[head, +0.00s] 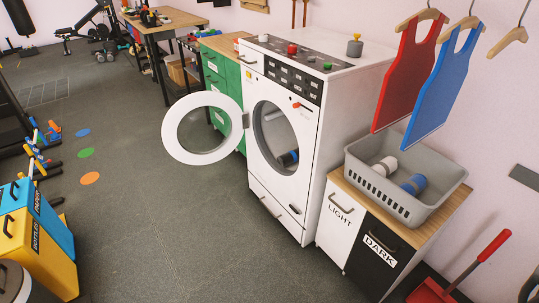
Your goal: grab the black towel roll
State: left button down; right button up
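A white front-loading washing machine (309,205) stands in the middle with its round door (170,137) swung open to the left. A small dark roll (287,159) lies low inside the drum opening; it looks black with a bluish part, but it is small and shaded, so I cannot tell its colour for sure. A grey basket (400,196) on the right holds a white roll (384,166) and a blue roll (413,184). I see no black roll in the basket. Neither of my grippers is in view.
The basket stands on a wood-topped cabinet with a LIGHT door (339,222) and a DARK door (374,256). A red-handled dustpan (430,292) is at the lower right. Yellow and blue bins (40,240) stand at the left. The grey floor (160,235) between is clear.

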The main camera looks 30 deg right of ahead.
aim_at(285, 159)
jog(key=u, duration=0.4)
jog(key=i, duration=3.4)
jog(key=z, duration=2.05)
jog(key=i, duration=0.75)
jog(key=z, duration=0.6)
